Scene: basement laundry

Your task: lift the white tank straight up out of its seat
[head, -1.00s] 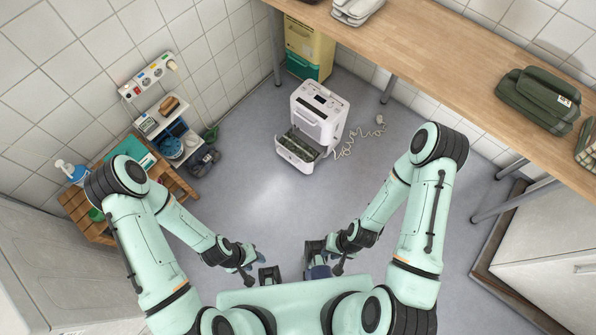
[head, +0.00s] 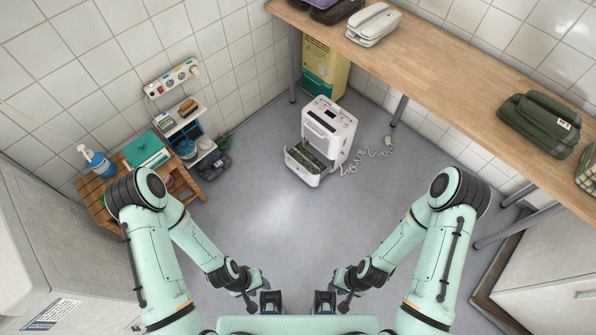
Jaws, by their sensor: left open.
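A white appliance (head: 333,128) stands on the grey floor ahead of me, with dark slots on its top. At its lower front a white tank (head: 301,174), open at the top, juts out and shows a dark greenish inside. It appears to touch the body; how it sits in its seat is too small to tell. My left gripper (head: 271,301) is open, low at the bottom of the head view. My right gripper (head: 325,301) is beside it on the right, its jaw gap unclear. Both are well short of the appliance, apart from it.
A pale cord (head: 368,156) lies curled on the floor right of the appliance. A wooden counter (head: 450,75) runs along the right. A slatted bench (head: 97,190) and small shelf stand left. The floor between is clear.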

